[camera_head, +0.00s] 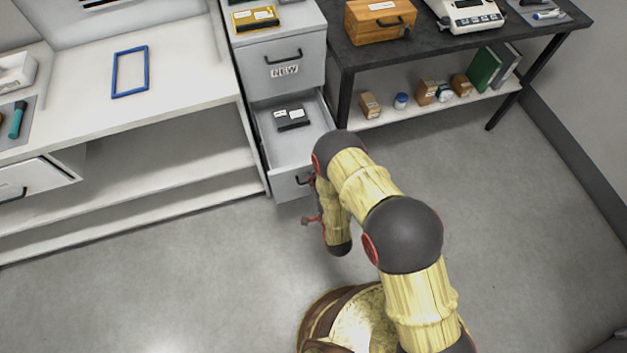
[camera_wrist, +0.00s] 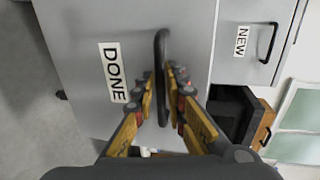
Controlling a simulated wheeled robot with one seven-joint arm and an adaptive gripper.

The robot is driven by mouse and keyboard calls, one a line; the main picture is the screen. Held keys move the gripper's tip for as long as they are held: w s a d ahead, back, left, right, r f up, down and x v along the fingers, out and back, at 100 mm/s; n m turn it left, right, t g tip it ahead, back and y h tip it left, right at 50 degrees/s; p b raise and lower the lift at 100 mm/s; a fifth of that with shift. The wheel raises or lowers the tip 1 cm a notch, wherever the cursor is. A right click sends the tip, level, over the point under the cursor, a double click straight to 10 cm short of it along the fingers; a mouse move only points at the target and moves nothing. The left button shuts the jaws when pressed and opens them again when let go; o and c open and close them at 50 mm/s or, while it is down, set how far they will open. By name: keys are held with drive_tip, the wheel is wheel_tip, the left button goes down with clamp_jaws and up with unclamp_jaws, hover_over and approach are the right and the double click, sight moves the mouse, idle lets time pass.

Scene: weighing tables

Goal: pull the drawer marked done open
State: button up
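The drawer marked DONE (camera_wrist: 85,65) is the lower drawer of a grey cabinet. In the head view this drawer (camera_head: 290,187) stands pulled out, with its inside showing. Its dark bar handle (camera_wrist: 161,60) runs between the two fingers of my gripper (camera_wrist: 163,98), which lie close against it on both sides and look shut on it. In the head view my gripper (camera_head: 313,190) is at the drawer's front, partly hidden by my arm. The DONE label is hidden in the head view.
Dark boxes with white labels (camera_head: 292,118) lie in the open drawer. The drawer marked NEW (camera_head: 284,72) above is shut. A dark table (camera_head: 450,50) with a lower shelf stands right, a white bench (camera_head: 190,70) left. The floor (camera_head: 190,270) in front is clear.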

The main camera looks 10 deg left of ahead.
drive_tip(key=v, duration=1.2)
idle(0.3)
drive_tip(key=s+d+f+n+g+h, duration=0.3)
drive_tip(key=s+f+n+g, duration=0.15)
drive_tip(key=f, duration=0.25)
drive_tip(key=s+d+f+n+g+h, duration=0.3)
drive_tip(key=s+d+f+n+g, duration=0.15)
drive_tip(key=f, duration=0.25)
drive_tip(key=s+d+r+n, duration=0.1)
drive_tip(key=d+r, duration=0.5)
drive_tip(key=r, duration=1.5)
drive_tip(key=d+r+h, duration=0.1)
drive_tip(key=d+r, duration=0.5)
drive_tip(key=r, duration=1.5)
drive_tip(key=s+d+r+n+t+h, duration=0.1)
drive_tip(key=d+r, duration=0.5)
drive_tip(key=r, duration=1.5)
drive_tip(key=shift+s+d+r+n, duration=0.3)
drive_tip(key=shift+d+r, duration=0.1)
